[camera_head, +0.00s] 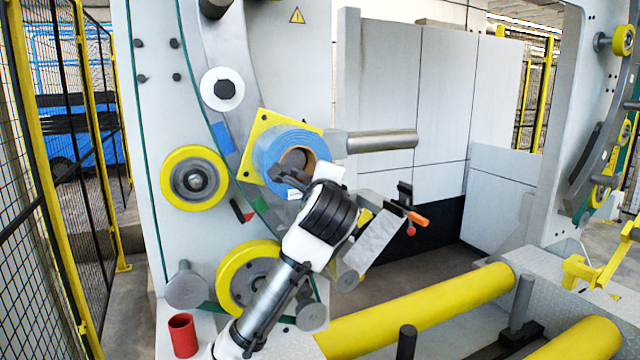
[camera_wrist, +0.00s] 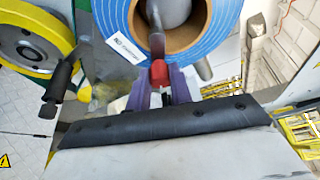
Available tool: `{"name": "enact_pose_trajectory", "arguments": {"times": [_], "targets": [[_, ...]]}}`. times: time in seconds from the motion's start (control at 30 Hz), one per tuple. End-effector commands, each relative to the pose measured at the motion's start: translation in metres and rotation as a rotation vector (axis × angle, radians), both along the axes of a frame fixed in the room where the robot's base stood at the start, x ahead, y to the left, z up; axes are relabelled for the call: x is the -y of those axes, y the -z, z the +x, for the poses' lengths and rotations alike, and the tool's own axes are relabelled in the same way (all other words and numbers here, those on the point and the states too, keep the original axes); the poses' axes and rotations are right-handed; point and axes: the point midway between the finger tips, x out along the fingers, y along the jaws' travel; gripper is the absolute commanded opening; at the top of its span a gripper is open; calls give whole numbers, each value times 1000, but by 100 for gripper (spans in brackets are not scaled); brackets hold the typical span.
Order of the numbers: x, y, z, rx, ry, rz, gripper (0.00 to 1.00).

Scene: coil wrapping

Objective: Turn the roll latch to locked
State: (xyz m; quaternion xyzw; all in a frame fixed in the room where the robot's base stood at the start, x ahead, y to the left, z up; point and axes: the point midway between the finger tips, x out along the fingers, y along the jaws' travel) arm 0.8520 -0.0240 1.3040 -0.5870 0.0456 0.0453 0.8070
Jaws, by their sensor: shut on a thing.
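A blue wrap roll (camera_head: 285,150) sits on a yellow plate (camera_head: 256,130) on the machine's pale upright. In the wrist view the blue roll (camera_wrist: 209,15) shows its brown core and a white label. A grey spindle end fills the core. The roll latch (camera_wrist: 159,72) is a small lever with a red tip, standing in front of the core's lower edge. My gripper (camera_wrist: 160,88) is shut on this red tip, one finger on each side. In the head view my gripper (camera_head: 297,182) is at the roll's front face, and my wrist hides the latch there.
Yellow wheels (camera_head: 194,179) flank the roll at left. A grey bar (camera_head: 380,141) juts out at right. A lever with an orange handle (camera_head: 418,220) is right of my wrist. A yellow roller (camera_head: 420,312) lies below, and a red cup (camera_head: 183,336) stands at lower left.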

Motion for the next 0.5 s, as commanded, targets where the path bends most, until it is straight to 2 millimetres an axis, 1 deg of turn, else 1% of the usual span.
{"name": "enact_pose_trajectory", "arguments": {"times": [0.4,0.43,0.5], "targets": [[0,2,0,-7,-1,5,0],[0,2,0,-7,-1,5,24],[0,2,0,-6,-1,5,33]]}}
